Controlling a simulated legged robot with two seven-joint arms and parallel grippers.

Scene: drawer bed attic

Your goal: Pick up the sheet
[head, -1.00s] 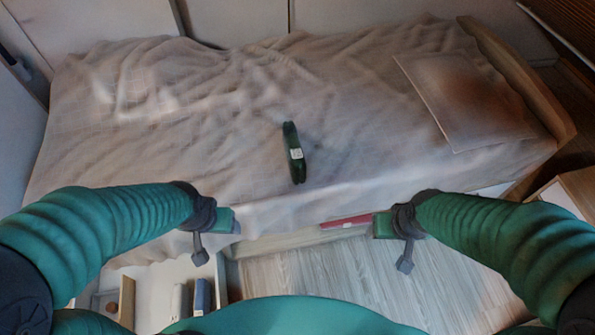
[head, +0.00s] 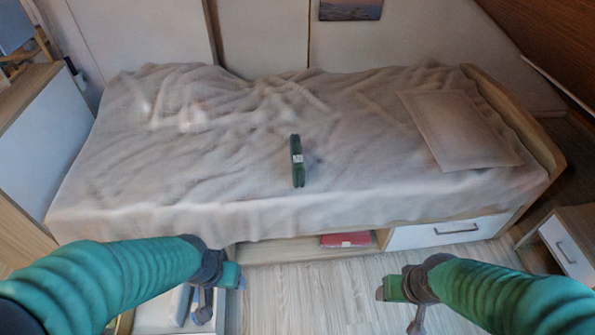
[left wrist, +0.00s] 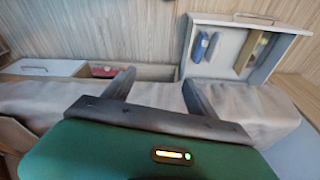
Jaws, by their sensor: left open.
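A rumpled beige sheet-like cover (head: 220,130) lies spread over the bed and hangs over its front edge. A narrow dark green object (head: 297,160) with a pale label rests on the middle of it; I cannot tell whether this is a folded sheet. My left gripper (head: 238,278) is in front of the bed at the lower left, apart from the green object. In the left wrist view its two fingers (left wrist: 158,93) are spread with nothing between them, and the beige cover shows behind. My right gripper (head: 383,291) is over the floor; its jaws are unclear.
A flat pillow (head: 458,130) lies at the bed's right end. An open drawer (left wrist: 275,55) holds a blue item (left wrist: 201,46) and others. A red item (head: 345,239) lies in the bed's lower opening. A nightstand (head: 570,240) stands at right. Wooden floor (head: 300,300) is clear between my arms.

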